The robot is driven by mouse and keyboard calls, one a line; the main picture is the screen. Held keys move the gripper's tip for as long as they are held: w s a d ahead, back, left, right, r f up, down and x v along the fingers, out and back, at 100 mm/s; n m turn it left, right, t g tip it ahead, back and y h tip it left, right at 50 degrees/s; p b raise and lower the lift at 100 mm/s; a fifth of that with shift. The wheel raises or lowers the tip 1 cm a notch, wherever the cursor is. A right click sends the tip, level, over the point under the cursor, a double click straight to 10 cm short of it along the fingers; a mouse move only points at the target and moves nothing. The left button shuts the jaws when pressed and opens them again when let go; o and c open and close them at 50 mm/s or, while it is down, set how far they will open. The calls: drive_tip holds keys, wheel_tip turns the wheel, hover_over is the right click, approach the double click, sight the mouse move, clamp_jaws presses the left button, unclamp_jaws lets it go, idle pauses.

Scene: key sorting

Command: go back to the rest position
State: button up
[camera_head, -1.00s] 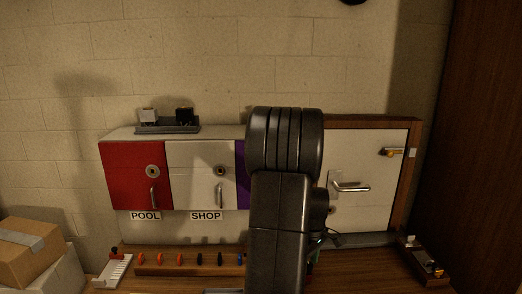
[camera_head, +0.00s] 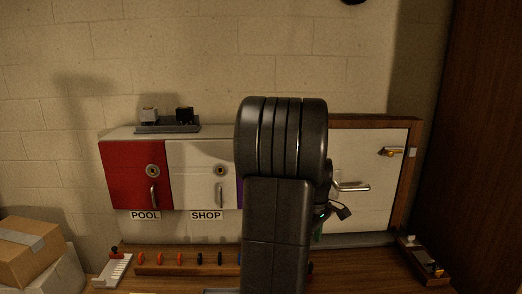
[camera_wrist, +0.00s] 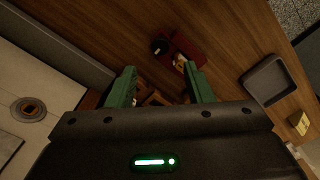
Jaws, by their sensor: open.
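My gripper (camera_wrist: 160,86) shows in the wrist view as two green fingers held apart, with no object seen gripped between them. In the head view only a small dark part of my gripper (camera_head: 338,212) shows to the right of my arm; my arm hides the rest. It is in front of the white door (camera_head: 375,205) with its lever handle. The key rack (camera_head: 190,270) with several orange, red and black keys lies on the bench to the left of my arm.
A red cabinet door (camera_head: 135,175) marked POOL and a white one (camera_head: 195,178) marked SHOP stand behind. A grey tray (camera_wrist: 250,85) and a dark red block (camera_wrist: 205,42) lie on the wooden bench. Cardboard boxes (camera_head: 30,250) are at far left.

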wheel_tip(320, 180, up, 6)
drive_tip(key=f, duration=0.1)
wheel_tip(320, 180, down, 13)
drive_tip(key=shift+s+r, duration=0.1)
drive_tip(key=shift+r, duration=0.05)
drive_tip(key=shift+f, duration=0.35)
drive_tip(key=m, duration=0.4)
drive_tip(key=shift+p, duration=0.3)
drive_tip(key=m, duration=0.4)
drive_tip(key=shift+r, duration=0.15)
drive_tip(key=shift+m, duration=0.5)
drive_tip(key=shift+w+m+p, duration=0.25)
drive_tip(key=shift+m+p, duration=0.05)
drive_tip(key=shift+m, duration=0.3)
drive_tip(key=shift+s+m, duration=0.15)
drive_tip(key=shift+m, duration=0.25)
